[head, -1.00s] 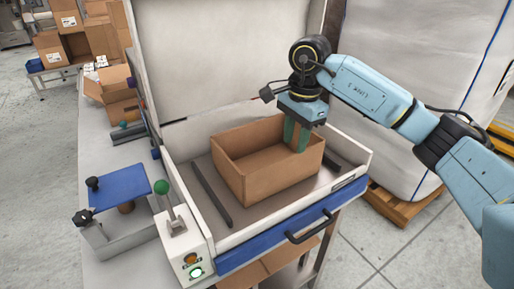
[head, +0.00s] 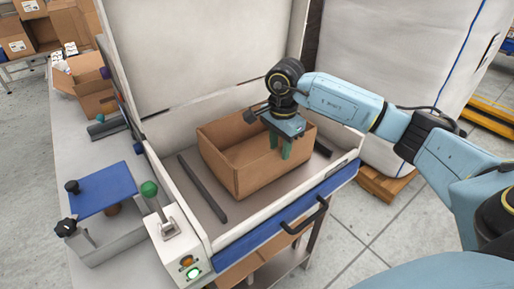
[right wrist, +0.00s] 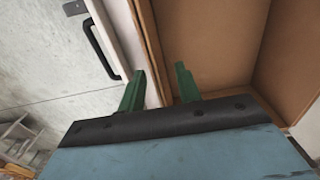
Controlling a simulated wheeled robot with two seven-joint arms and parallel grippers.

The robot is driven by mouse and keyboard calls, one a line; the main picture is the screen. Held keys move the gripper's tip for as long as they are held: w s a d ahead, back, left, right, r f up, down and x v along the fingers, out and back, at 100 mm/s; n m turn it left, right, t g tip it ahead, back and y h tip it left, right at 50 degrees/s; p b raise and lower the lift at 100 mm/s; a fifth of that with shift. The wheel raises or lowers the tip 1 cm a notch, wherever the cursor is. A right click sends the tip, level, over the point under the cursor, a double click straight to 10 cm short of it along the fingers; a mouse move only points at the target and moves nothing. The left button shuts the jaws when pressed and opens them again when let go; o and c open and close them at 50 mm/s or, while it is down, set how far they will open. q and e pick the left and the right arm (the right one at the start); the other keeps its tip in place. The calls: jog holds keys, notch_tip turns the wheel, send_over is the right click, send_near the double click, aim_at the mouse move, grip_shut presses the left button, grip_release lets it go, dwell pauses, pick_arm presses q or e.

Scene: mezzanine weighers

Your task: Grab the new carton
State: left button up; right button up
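An open, empty brown carton (head: 270,178) stands upright on the grey tray of the white machine in the head view. My right gripper (head: 280,147) is at its front wall, pointing down with its green fingers apart. One finger is on the inner side of the wall and the other on the outer side. In the right wrist view, the wall's edge (right wrist: 152,45) runs between the two fingertips (right wrist: 158,76), with gaps showing, so the gripper is open. My left gripper is not in view.
A blue-fronted drawer with a black handle (head: 305,216) is in front of the carton. Dark rails (head: 202,188) flank it on the tray. A control box (head: 177,250) with a green-knobbed lever and a blue plate (head: 103,188) are at left. Other cartons (head: 88,88) stand at the back left.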

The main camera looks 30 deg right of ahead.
jog(key=shift+s+f, duration=0.2)
jog(key=shift+f, duration=1.45)
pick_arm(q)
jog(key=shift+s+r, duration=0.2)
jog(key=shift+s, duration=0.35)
pick_arm(e)
jog(key=shift+w, duration=0.1)
grip_shut()
